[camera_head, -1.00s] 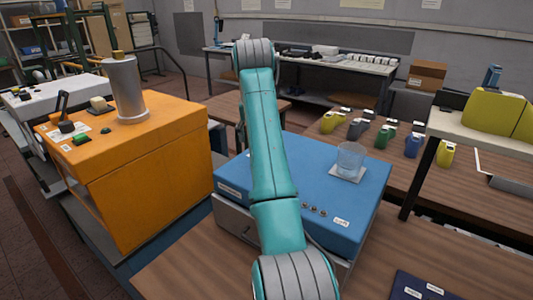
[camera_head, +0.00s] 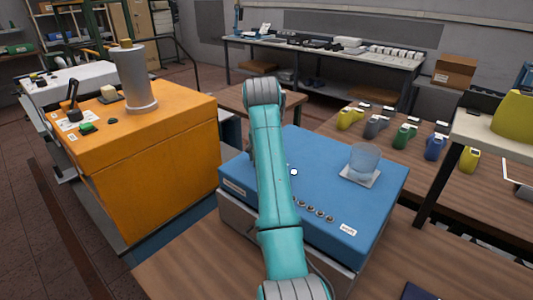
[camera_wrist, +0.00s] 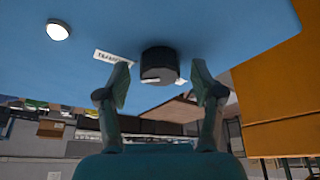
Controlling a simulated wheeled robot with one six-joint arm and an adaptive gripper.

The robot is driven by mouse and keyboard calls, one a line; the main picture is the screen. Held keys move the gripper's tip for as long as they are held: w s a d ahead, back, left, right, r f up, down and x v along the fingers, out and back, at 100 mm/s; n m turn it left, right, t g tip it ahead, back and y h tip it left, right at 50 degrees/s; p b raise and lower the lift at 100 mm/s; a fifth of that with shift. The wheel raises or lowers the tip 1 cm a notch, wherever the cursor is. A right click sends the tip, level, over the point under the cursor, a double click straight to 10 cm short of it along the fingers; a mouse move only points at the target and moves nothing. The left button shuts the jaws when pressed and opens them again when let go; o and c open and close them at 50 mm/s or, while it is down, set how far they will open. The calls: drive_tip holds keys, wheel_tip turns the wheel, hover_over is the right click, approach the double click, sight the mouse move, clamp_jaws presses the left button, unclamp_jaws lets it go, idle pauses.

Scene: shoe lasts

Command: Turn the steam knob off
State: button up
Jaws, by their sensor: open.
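A dark round knob (camera_wrist: 159,63) sits on the face of the blue box (camera_wrist: 215,30) in the wrist view, which looks upside down. It has a pale mark on its edge, and a white label (camera_wrist: 115,58) lies beside it. My gripper (camera_wrist: 158,84) is open, with one finger on each side of the knob's near end. A gap shows between each finger and the knob; I cannot tell whether either touches. In the head view the blue box (camera_head: 340,215) stands behind my arm, which hides the knob and gripper.
A glass on a white pad (camera_head: 362,176), small studs (camera_head: 313,211) and a white round button (camera_head: 294,172) are on the blue box. An orange machine (camera_head: 160,165) stands to the left. Several coloured lasts (camera_head: 405,135) stand on the table to the right.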

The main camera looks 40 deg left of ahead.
drive_tip(key=c, duration=1.1)
drive_tip(key=shift+c, duration=0.2)
drive_tip(key=n, duration=0.2)
drive_tip(key=n+g+y, duration=0.1)
drive_tip(key=shift+w+d+n, duration=0.15)
drive_tip(key=shift+n, duration=0.25)
drive_tip(key=n+g, duration=0.1)
drive_tip(key=n, duration=0.1)
drive_tip(key=n+y, duration=0.1)
drive_tip(key=n, duration=0.2)
drive_tip(key=shift+w+g, duration=0.15)
drive_tip(key=shift+g, duration=0.25)
drive_tip(key=n+g, duration=0.1)
drive_tip(key=n, duration=0.4)
drive_tip(key=shift+w+r+g, duration=0.1)
drive_tip(key=shift+g, duration=0.3)
drive_tip(key=shift+n+g, duration=0.5)
drive_tip(key=shift+n, duration=0.7)
drive_tip(key=shift+w+n+g+h, duration=0.1)
drive_tip(key=shift+n+g+h, duration=0.25)
drive_tip(key=shift+n, duration=0.55)
